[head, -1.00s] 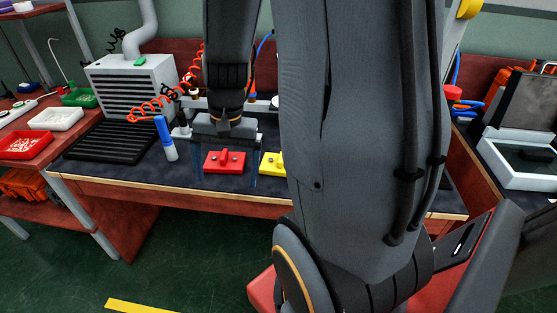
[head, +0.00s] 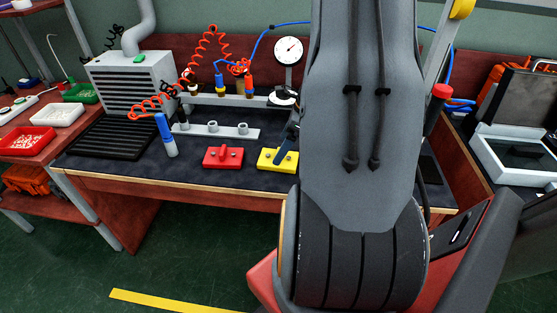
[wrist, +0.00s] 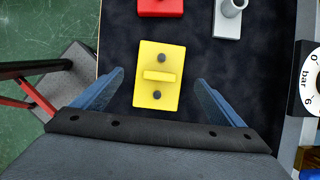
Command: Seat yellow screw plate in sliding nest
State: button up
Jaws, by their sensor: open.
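The yellow screw plate (head: 268,160) lies on the dark bench top near its front edge, right of a red plate. In the wrist view the yellow plate (wrist: 147,90) shows a raised bar across its middle and two dark screws. My gripper (wrist: 159,78) is open and empty. Its blue fingers stand on the left and right of the plate, apart from it in the picture. In the head view my arm hides most of the gripper. I cannot make out the sliding nest for certain; my arm covers part of the bench.
The red plate (head: 222,166) lies left of the yellow one. Behind them is a grey strip with sockets (head: 226,133). A dial gauge (head: 289,50) stands at the back. A black ribbed mat (head: 112,140) covers the bench's left end.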

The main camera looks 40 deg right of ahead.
jog(key=shift+p+x, duration=0.3)
jog(key=shift+x, duration=2.05)
jog(key=shift+s+d+f, duration=0.1)
jog(key=c, duration=1.3)
notch_tip(320, 180, up, 10)
jog(key=shift+r, duration=0.1)
jog(key=shift+s, duration=0.1)
